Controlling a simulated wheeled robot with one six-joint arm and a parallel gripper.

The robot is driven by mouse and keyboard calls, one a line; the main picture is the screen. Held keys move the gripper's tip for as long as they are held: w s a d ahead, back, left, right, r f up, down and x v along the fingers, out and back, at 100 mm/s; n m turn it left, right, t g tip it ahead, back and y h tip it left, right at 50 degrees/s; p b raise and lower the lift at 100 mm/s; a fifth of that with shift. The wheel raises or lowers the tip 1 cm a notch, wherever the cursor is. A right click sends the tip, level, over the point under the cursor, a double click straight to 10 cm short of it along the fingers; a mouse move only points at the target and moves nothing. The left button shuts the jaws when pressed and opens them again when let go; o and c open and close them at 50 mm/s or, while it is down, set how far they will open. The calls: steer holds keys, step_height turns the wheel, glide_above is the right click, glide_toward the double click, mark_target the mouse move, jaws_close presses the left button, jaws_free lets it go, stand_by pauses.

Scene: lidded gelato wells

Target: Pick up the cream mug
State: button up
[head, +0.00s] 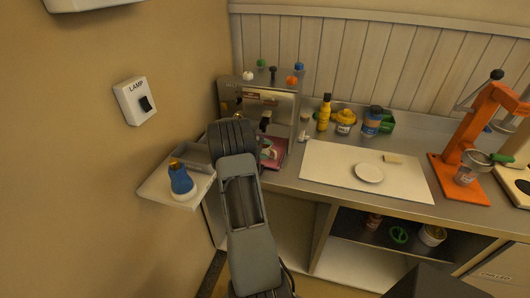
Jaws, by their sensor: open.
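A small pale cup-like thing (267,148) sits under the front of the steel machine, on its pinkish-red base. It may be the cream mug, but it is small and partly hidden by my arm, so I cannot tell for sure. My arm reaches up across the middle left of the head view, its dark far end in front of the machine's left part. The gripper's fingers are hidden behind the arm, so I cannot see where they are relative to the cup.
The steel machine (285,86) with coloured knobs stands at the counter's left end. A white board (330,178) with a plate (369,173) lies to its right. Bottles and tubs line the back. An orange press (463,148) stands at right. A blue bottle (181,180) stands on the left shelf.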

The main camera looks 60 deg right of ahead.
mark_target(272, 150)
steer(key=x, duration=0.3)
steer(key=shift+d, duration=0.1)
steer(key=shift+c, duration=0.5)
steer(key=shift+s, duration=0.1)
jaws_close()
steer(key=shift+f, duration=0.1)
